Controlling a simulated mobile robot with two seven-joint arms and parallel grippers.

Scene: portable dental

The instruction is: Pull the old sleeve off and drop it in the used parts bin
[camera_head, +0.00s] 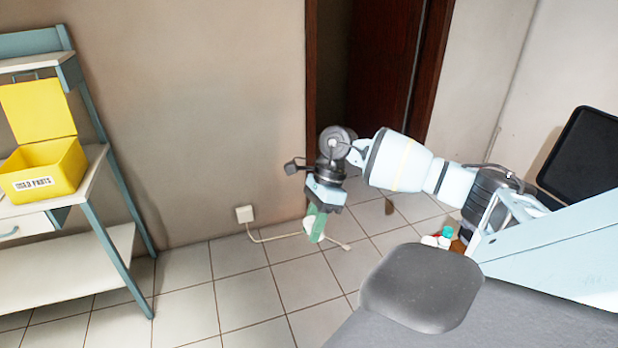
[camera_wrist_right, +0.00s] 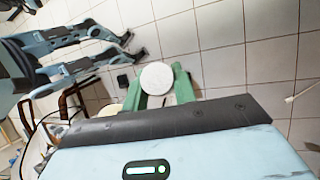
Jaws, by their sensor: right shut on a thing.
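My right gripper (camera_head: 316,229), with green fingers, hangs in the air over the floor in the middle of the head view. It is shut on a small white thing, taken to be the old sleeve (camera_head: 308,224), which shows partly beside the fingers. In the right wrist view the sleeve (camera_wrist_right: 157,77) appears as a white round end between the two green fingers. The yellow used parts bin (camera_head: 48,178) stands on the shelf at the far left, its lid open, well away from the gripper. My left gripper is not in the head view.
The shelf rack (camera_head: 120,255) with blue legs stands at the left wall. A grey padded seat (camera_head: 424,287) is at the lower right, near a small tray with bottles (camera_head: 445,238). A wall socket (camera_head: 245,214) with a cable is behind. Tiled floor lies clear between rack and seat.

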